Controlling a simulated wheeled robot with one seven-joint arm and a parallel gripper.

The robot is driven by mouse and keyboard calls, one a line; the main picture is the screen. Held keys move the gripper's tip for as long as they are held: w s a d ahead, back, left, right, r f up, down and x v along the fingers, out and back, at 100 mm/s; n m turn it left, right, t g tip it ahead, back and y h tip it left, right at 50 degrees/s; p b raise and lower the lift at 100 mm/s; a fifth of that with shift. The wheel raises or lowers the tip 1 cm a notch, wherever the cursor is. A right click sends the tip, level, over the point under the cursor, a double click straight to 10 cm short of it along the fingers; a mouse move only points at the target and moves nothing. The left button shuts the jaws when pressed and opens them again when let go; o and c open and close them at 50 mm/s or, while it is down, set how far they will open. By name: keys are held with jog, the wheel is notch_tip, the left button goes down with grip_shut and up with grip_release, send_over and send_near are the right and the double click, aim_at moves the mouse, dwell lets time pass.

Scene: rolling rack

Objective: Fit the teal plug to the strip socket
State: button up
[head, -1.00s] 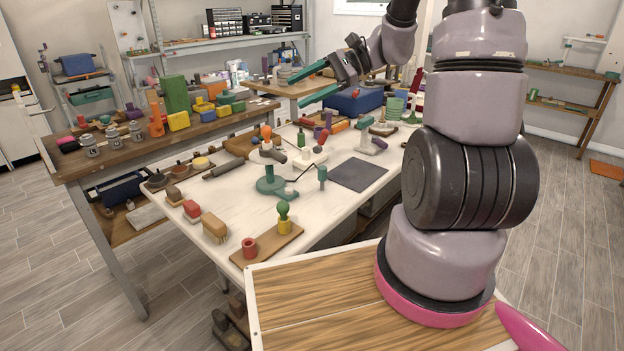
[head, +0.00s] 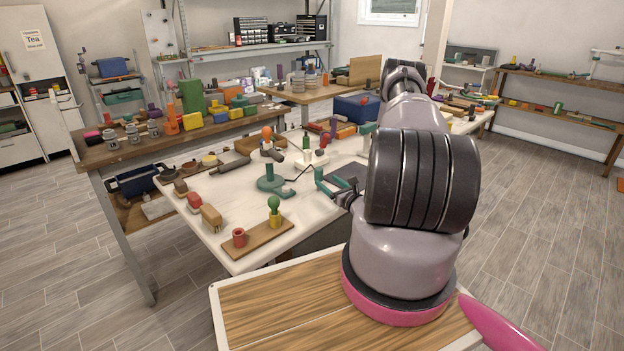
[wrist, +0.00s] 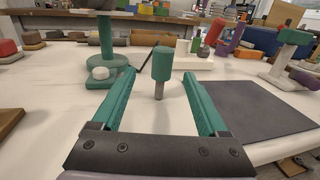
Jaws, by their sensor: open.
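The teal plug (wrist: 161,66) stands upright on the white table in the wrist view, a teal cylinder on a grey pin. My gripper (wrist: 158,74) is open, with its two teal fingers reaching forward on either side of the plug. I cannot tell whether either finger touches it. In the head view my gripper (head: 330,186) is low over the table, and the plug cannot be told apart from the teal fingers. A white block that looks like the strip socket (wrist: 193,62) lies behind the plug, with a dark cable; it also shows in the head view (head: 311,161).
A teal stand (wrist: 107,50) with a round base is left of my fingers, with a small white knob by it. A dark grey mat (wrist: 255,108) lies flat to the right. A wooden board (head: 258,245) with red and yellow pieces sits at the table's near left.

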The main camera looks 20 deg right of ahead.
jog(key=shift+w+f, duration=0.1)
jog(key=shift+f, duration=0.25)
jog(key=w, duration=0.7)
jog(key=w+a, duration=0.1)
jog(key=w, duration=0.2)
jog(key=shift+w, duration=0.15)
grip_shut()
